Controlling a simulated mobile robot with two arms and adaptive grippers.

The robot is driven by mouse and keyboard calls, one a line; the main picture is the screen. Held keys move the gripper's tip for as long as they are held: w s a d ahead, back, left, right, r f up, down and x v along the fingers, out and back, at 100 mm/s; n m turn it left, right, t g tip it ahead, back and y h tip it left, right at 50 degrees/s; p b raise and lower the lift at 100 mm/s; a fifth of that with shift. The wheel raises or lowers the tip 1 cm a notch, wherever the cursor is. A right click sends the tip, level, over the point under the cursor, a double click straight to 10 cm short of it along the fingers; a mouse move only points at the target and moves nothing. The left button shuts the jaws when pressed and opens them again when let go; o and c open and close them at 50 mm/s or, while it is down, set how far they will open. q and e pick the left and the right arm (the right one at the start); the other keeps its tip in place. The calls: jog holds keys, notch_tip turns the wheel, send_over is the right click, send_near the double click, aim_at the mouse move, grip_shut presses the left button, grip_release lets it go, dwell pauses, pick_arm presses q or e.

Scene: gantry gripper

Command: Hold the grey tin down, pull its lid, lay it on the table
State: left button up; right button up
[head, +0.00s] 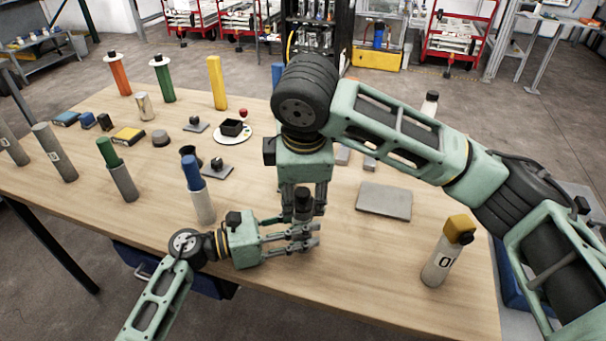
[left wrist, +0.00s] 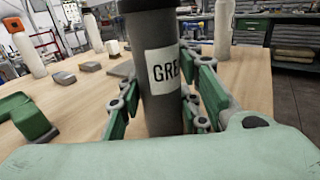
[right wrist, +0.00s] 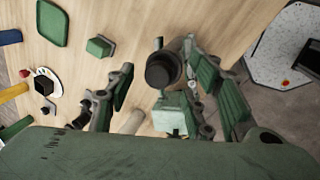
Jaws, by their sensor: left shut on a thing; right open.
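The grey tin (left wrist: 158,80) stands upright in the left wrist view, with a white label reading "GRE". Its dark lid (right wrist: 163,70) sits on top of it; in the head view the lid (head: 302,203) is partly hidden by my right gripper. My left gripper (head: 303,238) is shut around the tin's body from the left, near the front of the table. My right gripper (right wrist: 172,95) points down from above. Its fingers are open on either side of the lid; I cannot tell whether they touch it.
A white container with a blue top (head: 196,190) stands left of the grippers.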

jog(key=shift+x, duration=0.8)
jog(key=shift+c, duration=0.3)
jog(key=c, duration=1)
jog(key=shift+c, duration=0.2)
jog(key=shift+w+r, duration=0.1)
pick_arm(q)
jog(key=shift+f, duration=0.1)
pick_arm(e)
jog(key=shift+r, duration=1.45)
pick_arm(q)
jog(key=o, duration=1.3)
jog(key=shift+c, duration=0.2)
